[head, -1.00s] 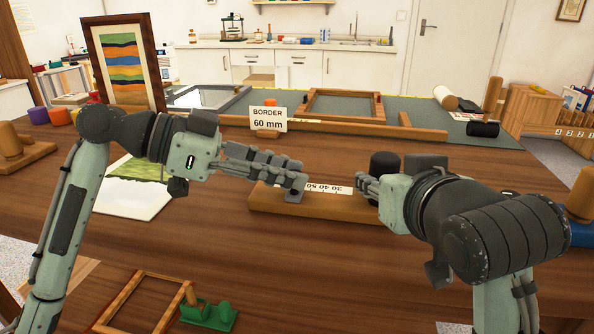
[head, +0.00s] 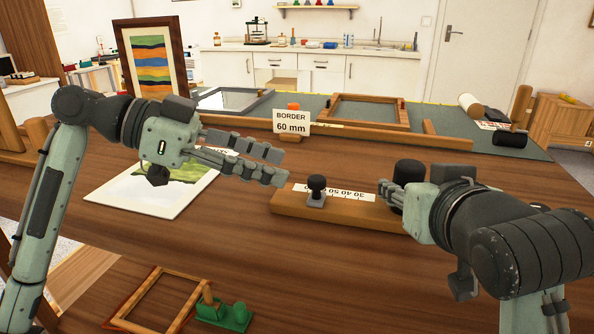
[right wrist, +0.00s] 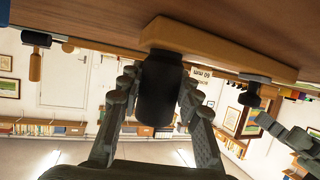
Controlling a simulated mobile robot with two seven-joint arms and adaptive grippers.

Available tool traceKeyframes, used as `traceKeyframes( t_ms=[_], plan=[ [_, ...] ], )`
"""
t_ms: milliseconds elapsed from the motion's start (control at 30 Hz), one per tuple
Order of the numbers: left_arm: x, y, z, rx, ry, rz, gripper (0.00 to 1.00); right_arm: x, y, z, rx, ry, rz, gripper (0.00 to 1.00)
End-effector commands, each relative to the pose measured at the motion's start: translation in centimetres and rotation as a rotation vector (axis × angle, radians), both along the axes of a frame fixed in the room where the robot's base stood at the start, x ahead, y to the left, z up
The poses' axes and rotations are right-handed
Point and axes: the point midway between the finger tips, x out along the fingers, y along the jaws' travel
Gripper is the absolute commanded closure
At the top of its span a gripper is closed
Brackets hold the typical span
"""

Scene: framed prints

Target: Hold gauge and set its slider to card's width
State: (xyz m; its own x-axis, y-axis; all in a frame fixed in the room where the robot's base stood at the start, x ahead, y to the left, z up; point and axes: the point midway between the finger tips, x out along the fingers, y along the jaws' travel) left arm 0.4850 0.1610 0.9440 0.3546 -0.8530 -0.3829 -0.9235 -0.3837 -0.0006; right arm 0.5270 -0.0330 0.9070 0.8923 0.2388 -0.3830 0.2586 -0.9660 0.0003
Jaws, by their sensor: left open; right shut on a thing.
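The gauge is a wooden bar (head: 345,212) with a white number strip on the table; it also shows in the right wrist view (right wrist: 215,52). Its slider (head: 316,190), a small dark block with a round knob, sits near the bar's left end. My right gripper (right wrist: 158,85) is shut on the gauge's black cylindrical handle (right wrist: 158,100) at the other end. My left gripper (head: 278,166) is open and empty, left of the slider and apart from it. The card (head: 291,121) reads "BORDER 60 mm" and stands behind the gauge. The exact slider reading is too small to tell.
A landscape print (head: 155,188) lies left of the gauge. A striped framed picture (head: 153,58) stands at the back left. An empty frame (head: 368,112) lies on the green mat behind. Bare tabletop lies in front of the gauge.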

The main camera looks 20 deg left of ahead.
Motion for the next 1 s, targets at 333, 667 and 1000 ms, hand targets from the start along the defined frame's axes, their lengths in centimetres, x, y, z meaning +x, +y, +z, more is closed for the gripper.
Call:
traceKeyframes(
  t_ms=[333,667,1000],
  plan=[
    [-1.8,4.5,2.0,0.001,0.002,0.001,0.56,0.0,0.0,0.1,0.002,-0.003,0.0,1.0],
    [-2.0,4.8,2.2,-0.001,0.001,-0.001,0.56,0.0,0.0,0.1,0.002,-0.003,0.0,1.0],
    [-2.0,4.8,2.2,-0.001,0.001,-0.001,0.56,0.0,0.0,0.0,0.0,-0.001,0.0,0.42]
  ],
)
